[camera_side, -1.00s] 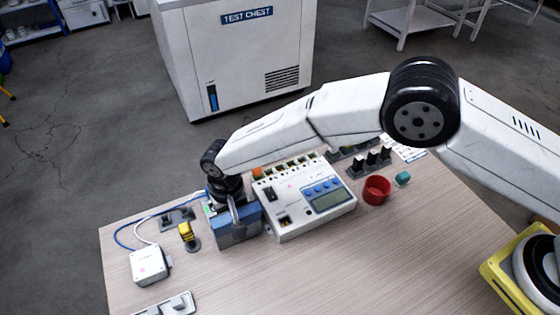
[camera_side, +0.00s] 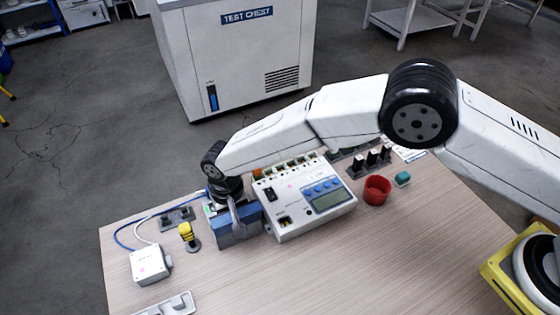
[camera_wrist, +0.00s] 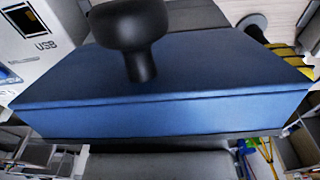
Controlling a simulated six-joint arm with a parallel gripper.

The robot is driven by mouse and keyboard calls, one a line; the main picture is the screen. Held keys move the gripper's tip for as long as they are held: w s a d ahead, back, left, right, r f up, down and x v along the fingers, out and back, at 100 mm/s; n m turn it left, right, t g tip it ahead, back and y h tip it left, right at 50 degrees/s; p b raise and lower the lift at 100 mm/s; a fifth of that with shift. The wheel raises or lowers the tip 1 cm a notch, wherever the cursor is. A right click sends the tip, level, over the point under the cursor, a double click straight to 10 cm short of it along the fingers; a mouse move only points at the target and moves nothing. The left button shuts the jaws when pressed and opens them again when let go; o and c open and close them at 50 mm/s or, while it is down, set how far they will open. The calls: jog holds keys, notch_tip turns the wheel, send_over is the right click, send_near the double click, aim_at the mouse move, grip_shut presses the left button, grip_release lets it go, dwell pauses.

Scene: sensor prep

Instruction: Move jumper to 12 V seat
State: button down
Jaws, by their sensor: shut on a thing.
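My gripper (camera_side: 231,207) is down at a blue box (camera_side: 237,230) beside the white meter. Its fingertips are hard to make out. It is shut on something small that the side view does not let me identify. In the wrist view the blue box (camera_wrist: 160,105) fills most of the picture, with a dark knob-like part (camera_wrist: 135,40) in front of it. I cannot pick out the jumper or the 12 V seat in either view.
The white meter (camera_side: 285,215) with a display stands close on the box's right. A yellow-topped part (camera_side: 188,235) and a small white cabled box (camera_side: 150,264) are on the left. A red cup (camera_side: 377,188) and a teal block (camera_side: 403,178) lie right.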

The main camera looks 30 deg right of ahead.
jog(key=shift+f, duration=0.15)
jog(key=shift+c, duration=1.2)
grip_release()
jog(key=shift+r, duration=3.6)
